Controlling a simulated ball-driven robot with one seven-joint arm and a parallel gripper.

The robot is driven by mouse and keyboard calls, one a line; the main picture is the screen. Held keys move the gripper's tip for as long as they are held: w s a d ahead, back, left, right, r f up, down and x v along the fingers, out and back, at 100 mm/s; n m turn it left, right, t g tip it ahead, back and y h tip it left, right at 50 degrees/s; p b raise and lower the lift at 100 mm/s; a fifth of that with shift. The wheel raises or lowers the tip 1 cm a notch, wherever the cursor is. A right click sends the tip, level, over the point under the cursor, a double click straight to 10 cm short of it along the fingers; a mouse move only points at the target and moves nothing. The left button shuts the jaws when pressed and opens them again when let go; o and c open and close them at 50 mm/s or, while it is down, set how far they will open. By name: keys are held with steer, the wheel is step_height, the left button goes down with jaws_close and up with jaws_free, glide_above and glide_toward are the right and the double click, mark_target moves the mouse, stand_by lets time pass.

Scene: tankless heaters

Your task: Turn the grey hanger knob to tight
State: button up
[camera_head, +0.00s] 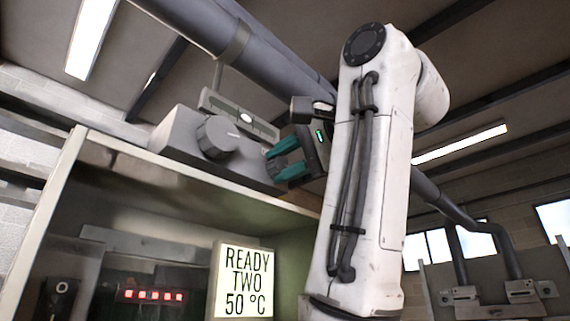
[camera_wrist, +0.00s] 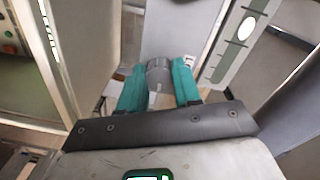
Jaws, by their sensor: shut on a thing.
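In the wrist view a short round grey knob (camera_wrist: 159,74) with a pale mark sits between the two teal fingers of my gripper (camera_wrist: 158,84), one on each side. My gripper is shut on it. In the head view my gripper (camera_head: 272,162) is at the right end of a grey housing (camera_head: 180,134) on top of the cabinet, and the held knob is mostly hidden there. A larger round grey knob (camera_head: 217,137) with a white line is on the housing's front, left of the fingers and apart from them. I cannot read any tight mark.
A level-like plate (camera_head: 240,117) stands behind the housing; it also shows in the wrist view (camera_wrist: 240,30). A thick grey pipe (camera_head: 240,45) runs overhead close to my arm. Below is an open cabinet (camera_head: 120,150) with red lights and a display (camera_head: 246,282) reading "READY TWO 50 °C".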

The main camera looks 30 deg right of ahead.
steer(key=m, duration=0.5)
steer(key=shift+m, duration=0.4)
steer(key=shift+d, duration=0.1)
stand_by(0.3)
steer(key=o, duration=1.1)
steer(key=shift+c, duration=0.2)
